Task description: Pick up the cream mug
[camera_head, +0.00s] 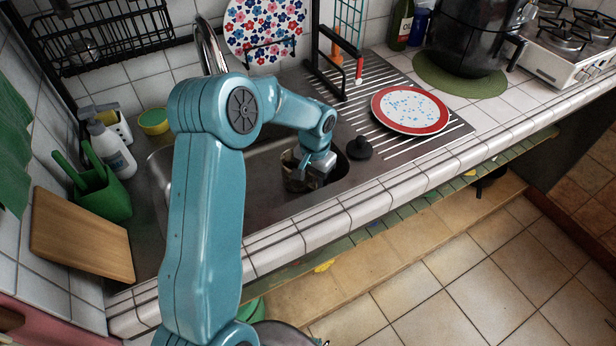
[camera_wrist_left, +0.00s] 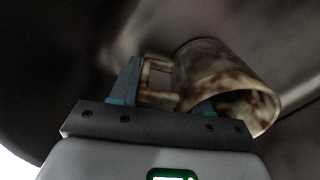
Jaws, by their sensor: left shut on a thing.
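The cream mug (camera_wrist_left: 235,85) has brown patches and lies tilted in the wrist view, its open rim toward the lower right. Its handle (camera_wrist_left: 158,82) is between the fingers of my left gripper (camera_wrist_left: 167,92). One finger is outside the handle; the other reaches in at the mug's rim, partly hidden. The left gripper is shut on the mug. In the head view my left gripper (camera_head: 318,168) is down in the sink, and the mug (camera_head: 293,172) shows in part beside it. My right gripper is not in view.
The sink (camera_head: 262,205) surrounds the gripper, with a tiled front edge (camera_head: 360,200). A dark stopper (camera_head: 359,148) and a red-rimmed plate (camera_head: 410,110) are to the right. A soap bottle (camera_head: 112,150), green holder (camera_head: 103,192) and wooden board (camera_head: 80,235) stand left.

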